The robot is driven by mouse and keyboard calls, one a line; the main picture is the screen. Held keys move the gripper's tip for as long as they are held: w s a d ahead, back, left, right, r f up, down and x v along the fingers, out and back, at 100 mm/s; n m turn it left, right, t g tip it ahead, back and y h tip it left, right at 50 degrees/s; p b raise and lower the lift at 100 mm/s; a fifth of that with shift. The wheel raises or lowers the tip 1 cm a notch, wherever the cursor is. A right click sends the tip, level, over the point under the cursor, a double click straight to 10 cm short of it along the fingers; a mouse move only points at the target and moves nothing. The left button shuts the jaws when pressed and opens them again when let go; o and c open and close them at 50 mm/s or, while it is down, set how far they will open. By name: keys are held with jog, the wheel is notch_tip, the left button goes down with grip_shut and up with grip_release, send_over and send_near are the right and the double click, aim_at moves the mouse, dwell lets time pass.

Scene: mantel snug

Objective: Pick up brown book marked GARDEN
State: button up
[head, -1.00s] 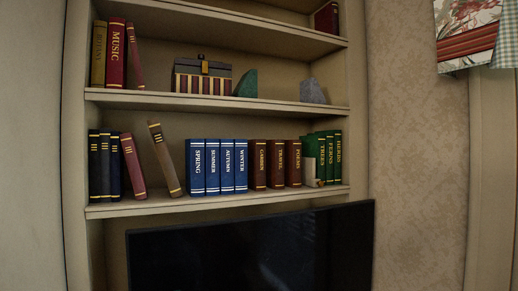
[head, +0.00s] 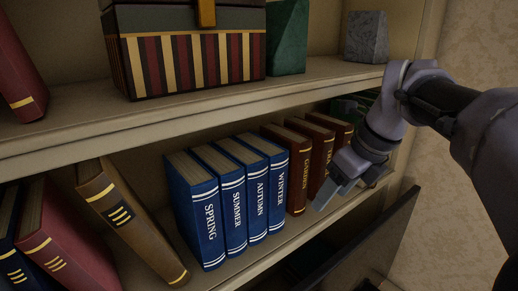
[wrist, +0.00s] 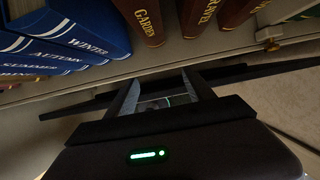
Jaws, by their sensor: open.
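The brown book marked GARDEN (head: 292,162) stands upright on the lower shelf, between the blue WINTER book (head: 277,190) and the brown TRAVEL book (head: 320,150). In the wrist view the GARDEN book (wrist: 146,20) shows its lower spine at the top, beyond the fingers. My gripper (head: 345,190) is in front of the shelf, to the right of the GARDEN book and apart from it. In the wrist view my gripper (wrist: 168,90) is open, with nothing between its fingers.
Blue SPRING (head: 200,215), SUMMER and AUTUMN books stand to the left. A brown book (head: 130,215) leans further left. The upper shelf (head: 200,108) hangs close above, bearing a striped box (head: 185,60). A black screen (head: 365,240) stands below the shelf.

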aim_at(305, 176)
jog(key=w+a, duration=0.1)
jog(key=w, duration=0.1)
jog(key=w+a+p, duration=0.1)
jog(key=w, duration=0.1)
jog(key=w+a, duration=0.1)
jog(key=a, duration=0.1)
jog(key=shift+w, duration=0.4)
jog(key=shift+w+a+f+p, duration=0.35)
jog(key=shift+w+f, duration=0.35)
jog(key=shift+s+r, duration=0.1)
jog(key=shift+s, duration=0.05)
jog(key=c, duration=0.6)
grip_shut()
